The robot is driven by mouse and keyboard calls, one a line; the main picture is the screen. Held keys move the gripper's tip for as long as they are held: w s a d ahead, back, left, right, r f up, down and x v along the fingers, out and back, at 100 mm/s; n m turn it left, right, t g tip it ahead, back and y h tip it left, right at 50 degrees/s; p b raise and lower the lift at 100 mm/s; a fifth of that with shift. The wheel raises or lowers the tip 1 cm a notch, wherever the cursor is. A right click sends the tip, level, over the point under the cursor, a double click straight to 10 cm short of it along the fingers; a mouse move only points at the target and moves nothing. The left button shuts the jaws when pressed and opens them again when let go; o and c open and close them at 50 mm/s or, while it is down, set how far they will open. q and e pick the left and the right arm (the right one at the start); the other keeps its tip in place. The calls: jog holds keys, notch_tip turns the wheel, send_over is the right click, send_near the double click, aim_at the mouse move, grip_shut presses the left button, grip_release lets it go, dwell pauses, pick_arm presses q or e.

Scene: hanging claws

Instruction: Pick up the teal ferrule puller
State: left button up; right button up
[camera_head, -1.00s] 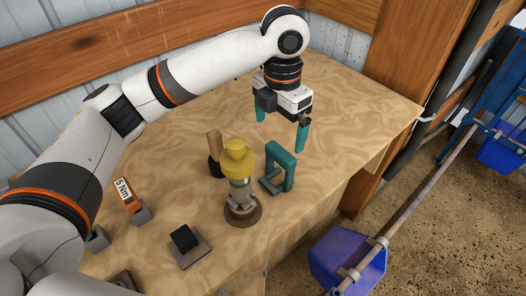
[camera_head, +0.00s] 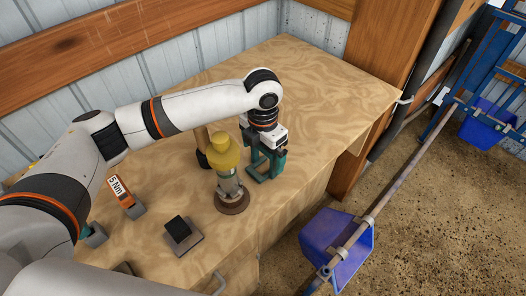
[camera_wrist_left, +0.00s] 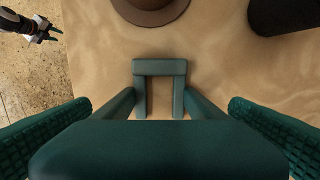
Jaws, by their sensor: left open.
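The teal ferrule puller (camera_head: 253,174) stands on the wooden bench, partly hidden by my left gripper (camera_head: 267,160) in the head view. In the left wrist view, the puller (camera_wrist_left: 160,67) is a teal frame. Its broad near block lies between the two ribbed fingers of my left gripper (camera_wrist_left: 160,135). The gripper is open around the puller, with a gap visible on both sides. My right gripper (camera_wrist_left: 49,34) shows small at the top left of the left wrist view, off the bench, with its fingers apart.
A yellow-topped tool on a round brown base (camera_head: 232,200) stands close by on the left. A wooden-handled item (camera_head: 201,141) is behind it. A black block on a plate (camera_head: 181,234) and an orange 5 Nm tool (camera_head: 123,196) lie further left. The bench's back right is clear.

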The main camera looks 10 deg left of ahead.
pick_arm(q)
jog(key=shift+c, duration=0.3)
jog(key=c, duration=1.5)
pick_arm(e)
jog(key=shift+d, duration=0.4)
pick_arm(q)
jog(key=shift+r, duration=0.15)
pick_arm(e)
jog(key=shift+f, duration=0.1)
